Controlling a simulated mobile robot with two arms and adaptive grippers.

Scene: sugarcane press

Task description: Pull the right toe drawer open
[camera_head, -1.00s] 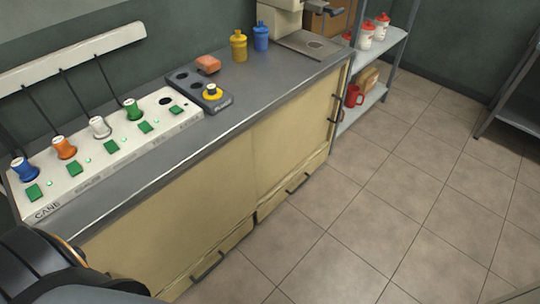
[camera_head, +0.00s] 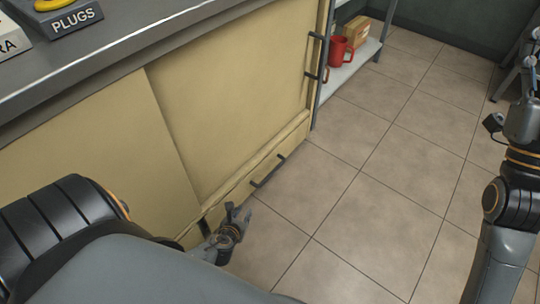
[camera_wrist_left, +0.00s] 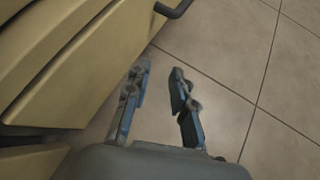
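The right toe drawer (camera_head: 240,187) is a low cream panel at the foot of the cabinet and looks closed. Its dark bar handle (camera_head: 267,171) is on the front; part of it shows at the top of the left wrist view (camera_wrist_left: 174,9). My left gripper (camera_head: 238,213) is low by the drawer's near end, short of the handle and apart from it. In the left wrist view its two fingers (camera_wrist_left: 159,75) are spread with only floor between them. My right arm (camera_head: 497,205) is at the right edge; its gripper's finger state is unclear.
The grey counter (camera_head: 120,55) overhangs the cream cabinet doors (camera_head: 225,95). A shelf (camera_head: 345,75) with a red mug (camera_head: 341,50) stands beyond. The tiled floor (camera_head: 370,190) before the drawer is clear.

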